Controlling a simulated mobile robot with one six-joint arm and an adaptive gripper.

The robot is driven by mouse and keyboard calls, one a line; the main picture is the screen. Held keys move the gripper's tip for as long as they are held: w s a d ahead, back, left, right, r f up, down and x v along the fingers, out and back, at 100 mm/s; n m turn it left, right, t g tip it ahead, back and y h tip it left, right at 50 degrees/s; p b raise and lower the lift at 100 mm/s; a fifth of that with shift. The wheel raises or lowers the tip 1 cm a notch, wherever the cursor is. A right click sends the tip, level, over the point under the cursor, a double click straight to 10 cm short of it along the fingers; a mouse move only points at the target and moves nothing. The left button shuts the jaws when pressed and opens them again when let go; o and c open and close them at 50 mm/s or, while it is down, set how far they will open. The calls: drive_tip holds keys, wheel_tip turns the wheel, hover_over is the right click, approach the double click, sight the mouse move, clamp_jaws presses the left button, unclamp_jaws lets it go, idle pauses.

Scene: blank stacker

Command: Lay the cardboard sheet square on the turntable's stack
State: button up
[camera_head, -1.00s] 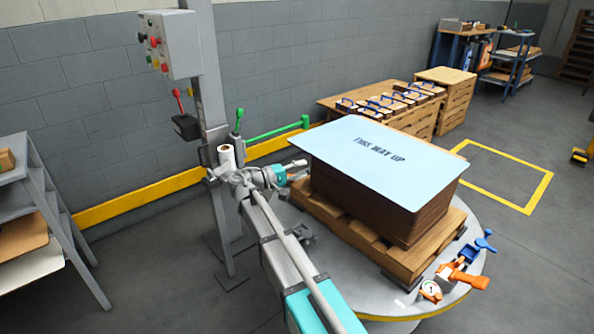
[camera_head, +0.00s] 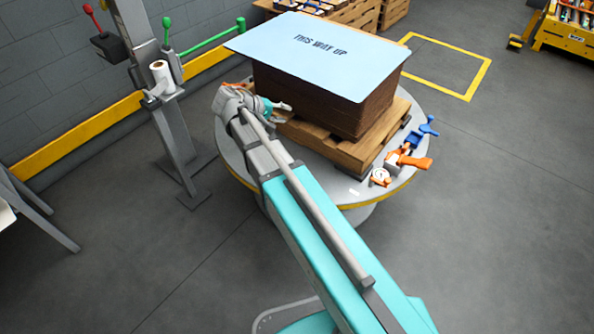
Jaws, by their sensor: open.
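A pale blue sheet (camera_head: 322,73) printed "THIS WAY UP" lies flat on top of the brown stack (camera_head: 300,100). It overhangs the stack at the left corner; I cannot tell exactly how square it sits. The stack stands on a wooden pallet (camera_head: 352,155) on the round grey turntable (camera_head: 240,163) with a yellow rim. My gripper (camera_head: 286,111) is open and empty, low beside the stack's left side and below the sheet's level. Whether it touches the stack cannot be told.
An orange tool (camera_head: 408,161), a blue clamp (camera_head: 420,132) and a round gauge (camera_head: 380,177) lie on the turntable's right side. A grey post (camera_head: 150,90) with a paper roll (camera_head: 162,75) stands left. A yellow rail (camera_head: 85,132) runs along the wall.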

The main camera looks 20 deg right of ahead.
drive_tip(key=s+f+m+g+y, duration=0.1)
drive_tip(key=s+f+y, duration=0.3)
drive_tip(key=s, duration=0.4)
drive_tip(key=s+f+m+g+y, duration=0.1)
drive_tip(key=s+f+y, duration=0.3)
drive_tip(key=s+y, duration=0.3)
drive_tip(key=shift+s+f+m, duration=0.3)
drive_tip(key=shift+s+f, duration=0.05)
drive_tip(key=shift+s, duration=0.5)
drive_tip(key=shift+r, duration=0.1)
wheel_tip(320, 180, up, 31)
drive_tip(key=p, duration=3.1)
drive_tip(key=shift+w, duration=0.1)
clamp_jaws()
drive_tip(key=w+a+f+m+b, duration=0.1)
drive_tip(key=w+m, duration=0.4)
drive_tip(key=w, duration=0.5)
drive_tip(key=w+a+f+m+b, duration=0.1)
drive_tip(key=w+m, duration=0.4)
drive_tip(key=w, duration=0.5)
drive_tip(key=shift+a, duration=0.35)
